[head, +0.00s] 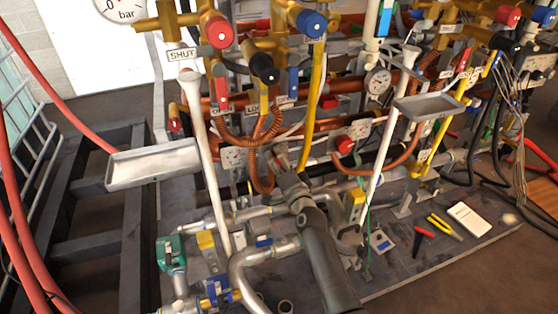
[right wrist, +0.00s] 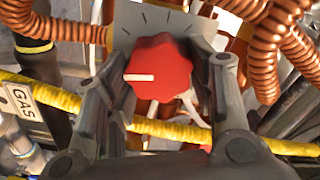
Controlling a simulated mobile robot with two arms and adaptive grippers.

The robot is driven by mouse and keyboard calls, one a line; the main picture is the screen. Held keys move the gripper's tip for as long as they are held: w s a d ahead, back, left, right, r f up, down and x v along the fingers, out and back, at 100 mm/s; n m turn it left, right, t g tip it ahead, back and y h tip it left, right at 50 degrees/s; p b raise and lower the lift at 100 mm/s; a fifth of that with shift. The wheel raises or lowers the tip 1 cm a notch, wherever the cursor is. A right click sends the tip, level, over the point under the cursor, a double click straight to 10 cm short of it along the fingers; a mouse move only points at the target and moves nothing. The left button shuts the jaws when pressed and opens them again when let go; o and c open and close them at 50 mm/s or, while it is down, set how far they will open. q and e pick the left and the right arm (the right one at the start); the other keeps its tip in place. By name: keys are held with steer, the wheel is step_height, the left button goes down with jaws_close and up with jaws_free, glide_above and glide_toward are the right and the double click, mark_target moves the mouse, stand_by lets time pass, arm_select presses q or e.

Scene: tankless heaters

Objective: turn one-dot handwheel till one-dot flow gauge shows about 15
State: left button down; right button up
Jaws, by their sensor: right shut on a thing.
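My right gripper (head: 282,168) reaches in from the bottom of the head view to the low middle of the pipework. In the right wrist view its two fingers (right wrist: 157,85) close on a red lobed handwheel (right wrist: 160,68) from both sides. The handwheel has a white pointer mark that points left, and a grey plate with black ticks sits behind it. I can see no dots on it. In the head view the gripper mostly hides this wheel. I cannot tell which gauge is the one-dot flow gauge. My left gripper is not in view.
A round gauge (head: 377,82) is at upper right, too small to read; a "bar" gauge (head: 122,8) is cut off at the top left. Another red knob (head: 345,144) sits right of my gripper. A yellow hose (right wrist: 160,128) crosses below the wheel. Copper coils (right wrist: 272,45) are close by.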

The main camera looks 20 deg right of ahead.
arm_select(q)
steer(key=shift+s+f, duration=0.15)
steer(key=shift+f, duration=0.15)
arm_select(e)
steer(key=shift+m, duration=0.3)
steer(key=o, duration=0.7)
steer(key=shift+o, duration=0.2)
steer(key=shift+s, duration=0.1)
steer(key=s, duration=1.1)
steer(key=shift+s+d, duration=0.25)
steer(key=shift+s, duration=0.15)
